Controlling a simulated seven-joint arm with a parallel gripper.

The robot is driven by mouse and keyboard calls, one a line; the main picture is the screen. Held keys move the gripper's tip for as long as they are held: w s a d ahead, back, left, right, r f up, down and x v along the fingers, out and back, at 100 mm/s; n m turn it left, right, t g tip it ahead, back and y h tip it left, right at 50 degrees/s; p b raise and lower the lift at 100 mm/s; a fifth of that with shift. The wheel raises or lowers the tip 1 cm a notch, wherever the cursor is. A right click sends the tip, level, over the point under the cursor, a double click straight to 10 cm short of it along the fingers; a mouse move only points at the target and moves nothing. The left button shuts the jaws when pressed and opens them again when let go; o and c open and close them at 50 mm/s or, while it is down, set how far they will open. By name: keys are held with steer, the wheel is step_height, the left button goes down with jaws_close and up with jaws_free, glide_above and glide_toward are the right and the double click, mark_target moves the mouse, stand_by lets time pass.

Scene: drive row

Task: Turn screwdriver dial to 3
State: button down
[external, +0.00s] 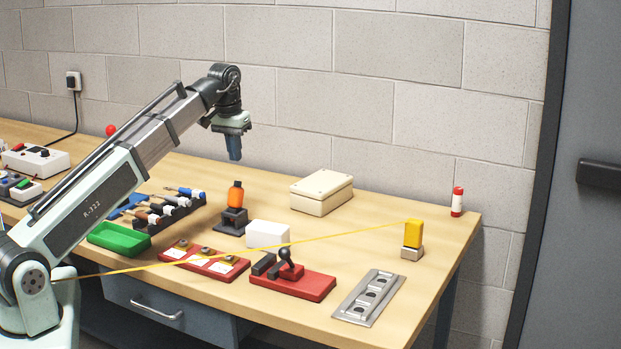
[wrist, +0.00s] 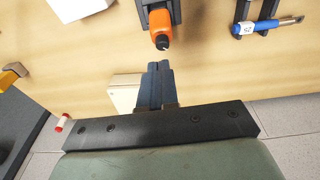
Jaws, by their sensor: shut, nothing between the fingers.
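An orange screwdriver (external: 236,195) stands upright in a black stand (external: 233,221) near the middle of the bench. It also shows in the wrist view (wrist: 160,20), above the fingertips, with its dark end toward the camera. I cannot make out a dial or any numbers on it. My gripper (external: 235,158) is shut and empty, pointing down, in the air above the bench near the screwdriver and apart from it. Its blue-grey fingers (wrist: 159,66) lie together in the wrist view.
A cream box (external: 321,192) lies behind to the right, a white block (external: 267,234) in front. A rack (external: 170,216) of hand screwdrivers and a green tray (external: 119,238) are left. A yellow line (external: 345,235) runs across the bench to a yellow block (external: 413,234).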

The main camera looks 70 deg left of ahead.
mark_target(232, 187)
steer(key=shift+s+d+f, duration=0.1)
steer(key=shift+d+f, duration=0.2)
steer(key=shift+f, duration=0.75)
steer(key=shift+s+d+f, duration=0.1)
steer(key=shift+d+f, duration=0.2)
steer(key=shift+f, duration=0.75)
steer(key=shift+s+d+f, duration=0.1)
steer(key=shift+d+f, duration=0.2)
steer(key=shift+f, duration=0.75)
steer(key=shift+w+a+f, duration=0.2)
steer(key=shift+a, duration=0.4)
steer(key=shift+s+a, duration=0.35)
steer(key=shift+s, duration=0.15)
steer(key=shift+s+d+r, duration=0.15)
steer(key=shift+s+d, duration=0.05)
steer(key=shift+s, duration=0.05)
steer(key=shift+r, duration=0.1)
steer(key=shift+w+a+r, duration=0.25)
steer(key=shift+r, duration=0.65)
steer(key=shift+w+a+r, duration=0.25)
steer(key=shift+r, duration=0.7)
steer(key=shift+w+a+r, duration=0.25)
steer(key=shift+r, duration=0.65)
